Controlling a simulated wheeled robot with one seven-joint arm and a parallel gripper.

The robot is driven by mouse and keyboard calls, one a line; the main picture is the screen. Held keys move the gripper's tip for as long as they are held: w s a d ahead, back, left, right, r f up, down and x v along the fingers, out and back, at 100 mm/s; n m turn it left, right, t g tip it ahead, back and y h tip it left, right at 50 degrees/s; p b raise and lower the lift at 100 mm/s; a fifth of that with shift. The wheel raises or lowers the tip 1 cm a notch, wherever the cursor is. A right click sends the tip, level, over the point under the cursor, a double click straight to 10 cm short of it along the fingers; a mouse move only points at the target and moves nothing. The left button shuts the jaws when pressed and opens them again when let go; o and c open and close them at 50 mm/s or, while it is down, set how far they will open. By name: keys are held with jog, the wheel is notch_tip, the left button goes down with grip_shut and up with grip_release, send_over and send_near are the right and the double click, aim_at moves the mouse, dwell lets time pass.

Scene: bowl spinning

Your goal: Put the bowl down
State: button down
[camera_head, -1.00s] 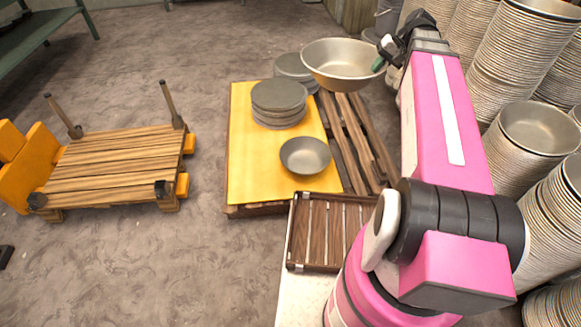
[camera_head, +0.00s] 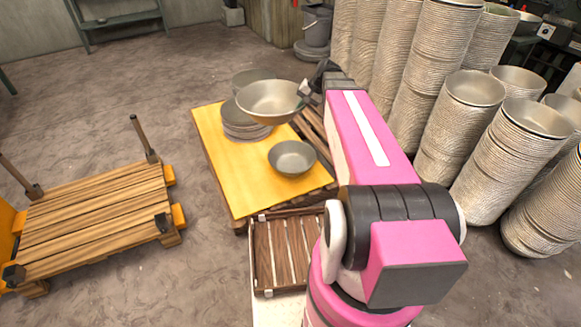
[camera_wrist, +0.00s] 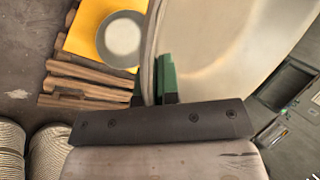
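A large metal bowl (camera_head: 270,101) hangs in the air over the back part of a yellow-topped platform (camera_head: 215,158). It overlaps a stack of plates (camera_head: 240,124) in the head view; I cannot tell how high above it is. My gripper (camera_head: 307,88) is shut on the right side of the bowl's rim. In the wrist view the green fingers of my gripper (camera_wrist: 155,82) pinch the rim of the bowl (camera_wrist: 225,45), which stands steeply across that view. A smaller bowl (camera_head: 292,157) rests on the yellow surface; it also shows in the wrist view (camera_wrist: 122,38).
Another plate stack (camera_head: 252,77) is partly hidden behind the large bowl. A slatted wooden crate (camera_head: 265,262) is in front of the platform. A wooden cart (camera_head: 90,215) stands left. Tall bowl stacks (camera_head: 470,115) crowd the right. The platform's front left is bare.

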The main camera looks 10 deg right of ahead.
notch_tip(320, 180, down, 34)
jog(key=w+m+t+h, duration=0.2)
jog(key=m+t+h, duration=0.15)
jog(key=m, duration=0.55)
jog(key=w+d+f, duration=0.1)
jog(key=w+f, duration=0.1)
jog(key=w, duration=0.1)
jog(key=w+d+f, duration=0.2)
jog(key=w, duration=0.2)
jog(key=w+d+f, duration=0.2)
jog(key=w+f, duration=0.1)
jog(key=shift+w, duration=0.2)
jog(key=shift+s+f, duration=0.1)
jog(key=shift+f, duration=2.35)
jog(key=c, duration=1.3)
grip_release()
jog(key=shift+c, duration=0.2)
